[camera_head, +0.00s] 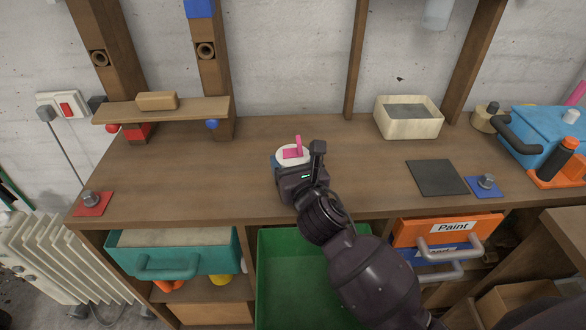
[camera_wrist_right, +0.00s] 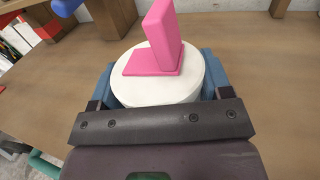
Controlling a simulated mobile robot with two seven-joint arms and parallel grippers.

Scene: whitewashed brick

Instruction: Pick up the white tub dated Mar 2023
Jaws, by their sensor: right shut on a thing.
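The white tub (camera_wrist_right: 158,92) is round and pale, with a pink L-shaped piece (camera_wrist_right: 160,45) on its top. In the head view the tub (camera_head: 284,158) stands near the middle of the wooden workbench, partly hidden by my gripper. My right gripper (camera_head: 295,168) is shut on the tub. In the wrist view its blue-grey fingers (camera_wrist_right: 158,85) press on the tub's left and right sides. No date shows on the visible part of the tub. My left gripper is not in view.
A dark mat (camera_head: 436,178), a wooden box (camera_head: 408,117) and a blue toolbox (camera_head: 545,137) are to the right. A small shelf (camera_head: 165,110) stands at the back left. A green bin (camera_head: 290,270) is below the bench's front edge.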

